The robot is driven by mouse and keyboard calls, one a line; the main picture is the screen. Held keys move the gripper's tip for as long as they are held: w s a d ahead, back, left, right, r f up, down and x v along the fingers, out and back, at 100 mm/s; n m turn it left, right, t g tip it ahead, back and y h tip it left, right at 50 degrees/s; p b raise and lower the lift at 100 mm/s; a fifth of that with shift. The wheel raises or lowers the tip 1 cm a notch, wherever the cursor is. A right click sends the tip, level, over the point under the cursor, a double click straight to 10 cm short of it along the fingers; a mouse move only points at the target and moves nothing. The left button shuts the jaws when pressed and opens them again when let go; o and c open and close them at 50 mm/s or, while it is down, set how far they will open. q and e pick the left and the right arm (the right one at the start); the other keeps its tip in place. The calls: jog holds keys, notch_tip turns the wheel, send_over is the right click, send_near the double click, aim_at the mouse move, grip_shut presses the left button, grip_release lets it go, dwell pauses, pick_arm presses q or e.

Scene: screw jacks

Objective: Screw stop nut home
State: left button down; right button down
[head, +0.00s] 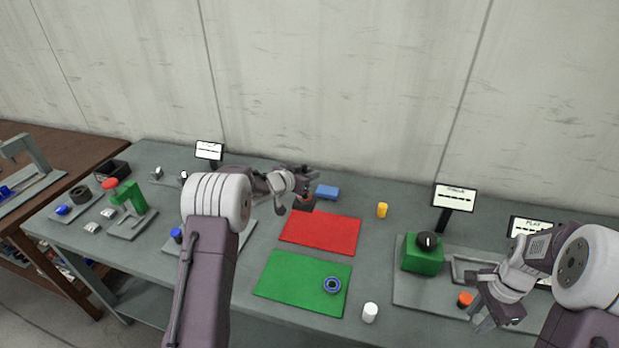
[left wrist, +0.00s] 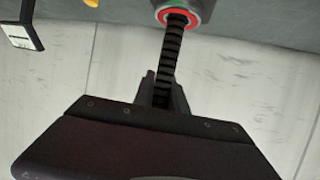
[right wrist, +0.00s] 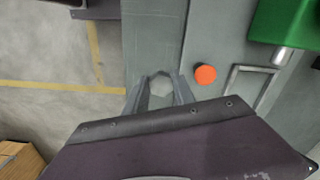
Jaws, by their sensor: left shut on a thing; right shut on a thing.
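My left gripper (head: 306,197) is raised over the back edge of the red mat. In the left wrist view its fingers (left wrist: 165,97) are shut on a black ribbed screw (left wrist: 172,55), whose far end carries a red ring (left wrist: 179,17) on a grey body. My right gripper (head: 484,318) is low at the bench's front right. In the right wrist view its fingers (right wrist: 160,95) are shut on a pale grey hexagonal piece (right wrist: 160,84), seemingly the stop nut. Its bore cannot be made out. The screw and hexagonal piece are far apart.
A red mat (head: 318,231) and green mat (head: 283,277) lie mid-bench; a blue ring (head: 332,285) is on the green one. A green block (head: 422,260) and orange knob (head: 465,299) are right.

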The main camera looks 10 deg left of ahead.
aim_at(310, 196)
pick_arm(q)
jog(key=shift+r, duration=0.15)
notch_tip(310, 196, down, 10)
jog(key=shift+r+b, duration=0.15)
jog(key=shift+b, duration=0.2)
jog(key=shift+f, duration=0.2)
jog(key=shift+s+a+r, duration=0.25)
jog(key=shift+s+r, duration=0.05)
jog(key=shift+s, duration=0.25)
jog(key=shift+f, duration=0.1)
